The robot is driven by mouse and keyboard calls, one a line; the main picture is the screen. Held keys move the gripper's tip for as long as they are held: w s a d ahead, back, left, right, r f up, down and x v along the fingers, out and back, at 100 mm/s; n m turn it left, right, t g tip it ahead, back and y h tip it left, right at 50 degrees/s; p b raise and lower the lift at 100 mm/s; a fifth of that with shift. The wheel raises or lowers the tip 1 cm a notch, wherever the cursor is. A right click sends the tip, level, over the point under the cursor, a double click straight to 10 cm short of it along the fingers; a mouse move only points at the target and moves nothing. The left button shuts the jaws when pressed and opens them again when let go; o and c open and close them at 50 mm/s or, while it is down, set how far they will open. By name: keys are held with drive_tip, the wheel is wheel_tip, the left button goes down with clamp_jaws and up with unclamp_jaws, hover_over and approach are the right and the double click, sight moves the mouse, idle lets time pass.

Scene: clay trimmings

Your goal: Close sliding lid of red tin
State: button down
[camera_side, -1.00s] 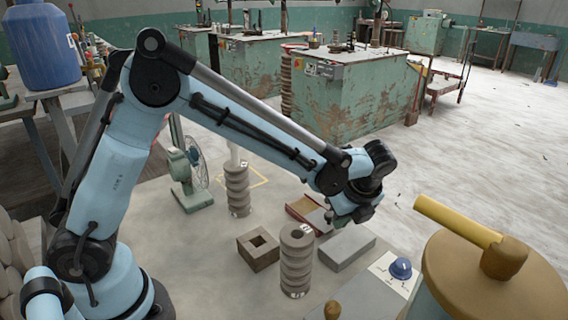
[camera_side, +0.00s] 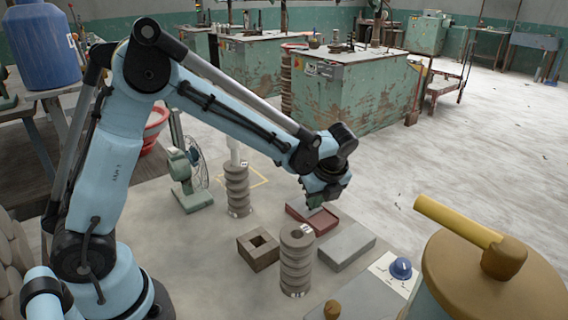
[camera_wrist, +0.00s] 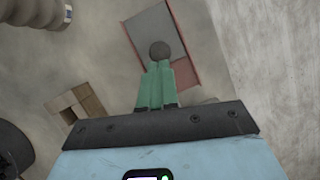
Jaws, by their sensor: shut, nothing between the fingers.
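The red tin (camera_side: 322,223) lies on the table below my gripper, with a grey lid showing partly at its top. In the wrist view, the grey lid (camera_wrist: 148,24) lies within the tin's red rim (camera_wrist: 186,32). A reddish part of the tin shows at the near end, beside my fingers. A dark round knob (camera_wrist: 160,50) shows at the fingertips; I cannot tell if they touch it. My gripper (camera_wrist: 156,66) is shut with its green fingers together and empty. In the side view, my gripper (camera_side: 318,203) hangs over the tin and hides part of the lid.
A grey block (camera_side: 346,247) lies just right of the tin. A stack of grey rings (camera_side: 296,262) and a square block with a hole (camera_side: 259,249) stand in front. Another ring stack (camera_side: 237,190) and a green fan (camera_side: 188,178) stand left. A blue knob (camera_side: 401,267) is at right.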

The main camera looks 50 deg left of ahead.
idle(0.3)
drive_tip(key=d, duration=0.2)
drive_tip(key=s+d, duration=0.1)
drive_tip(key=d, duration=0.1)
drive_tip(key=v, duration=1)
drive_tip(key=s+a+n+t+h, duration=0.2)
drive_tip(key=s+n, duration=0.4)
drive_tip(key=n, duration=0.4)
drive_tip(key=s+a+n+t+h, duration=0.2)
drive_tip(key=s+a+n+t, duration=0.2)
drive_tip(key=n, duration=0.7)
drive_tip(key=s+a, duration=0.1)
drive_tip(key=s, duration=0.1)
drive_tip(key=shift+s+f, duration=0.25)
drive_tip(key=shift+s, duration=0.05)
